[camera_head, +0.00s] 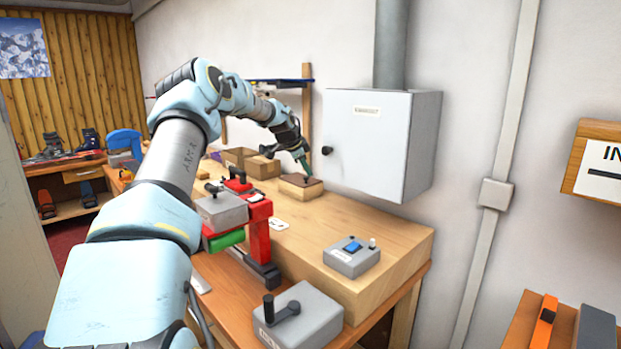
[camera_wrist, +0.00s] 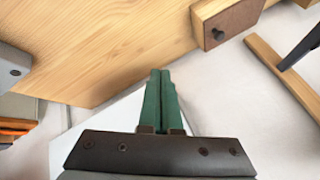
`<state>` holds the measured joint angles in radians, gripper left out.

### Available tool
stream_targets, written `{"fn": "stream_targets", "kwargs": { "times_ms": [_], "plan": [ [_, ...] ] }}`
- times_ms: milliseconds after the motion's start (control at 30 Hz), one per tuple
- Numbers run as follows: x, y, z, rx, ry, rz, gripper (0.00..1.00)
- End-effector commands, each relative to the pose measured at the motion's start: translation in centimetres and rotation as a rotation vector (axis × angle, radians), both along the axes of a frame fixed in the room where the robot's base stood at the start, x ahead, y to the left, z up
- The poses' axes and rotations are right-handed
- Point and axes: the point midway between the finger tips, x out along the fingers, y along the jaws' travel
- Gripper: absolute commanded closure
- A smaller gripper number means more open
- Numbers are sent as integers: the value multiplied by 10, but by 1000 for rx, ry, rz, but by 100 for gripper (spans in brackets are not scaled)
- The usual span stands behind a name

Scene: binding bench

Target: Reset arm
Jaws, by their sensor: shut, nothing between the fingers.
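My arm reaches from the lower left over the wooden bench (camera_head: 385,240) in the head view. My gripper (camera_head: 306,166) hangs over the far part of the bench, close to a small wooden block with a dark top (camera_head: 299,188). In the wrist view my gripper (camera_wrist: 160,75) shows two green fingers pressed together with nothing between them. The wooden block with its dark face and knob (camera_wrist: 225,25) is ahead and to the right of the fingertips there, apart from them.
A grey wall cabinet (camera_head: 365,140) hangs right of my gripper. A red clamp device (camera_head: 259,230), an open cardboard box (camera_head: 250,162), a grey switch box (camera_head: 351,256) and a grey box with a lever (camera_head: 300,318) stand around the bench.

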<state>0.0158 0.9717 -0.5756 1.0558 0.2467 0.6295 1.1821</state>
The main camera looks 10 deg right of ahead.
Motion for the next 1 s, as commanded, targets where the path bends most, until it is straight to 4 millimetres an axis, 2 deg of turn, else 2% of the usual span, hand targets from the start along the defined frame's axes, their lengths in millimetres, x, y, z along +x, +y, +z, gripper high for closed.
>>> {"fn": "stream_targets", "kwargs": {
  "times_ms": [400, 533, 633, 767, 833, 1000],
  "plan": [
    [6, 40, 49, 2, -5, 5, 100],
    [5, 45, 57, 3, -1, 4, 100],
    [-5, 44, 57, 9, 20, 19, 100],
    [-41, 44, 46, 31, 89, 93, 100],
    [-70, 50, 36, 45, 143, 165, 100],
    [-147, 87, 8, 65, 270, 402, 100]
  ]
}}
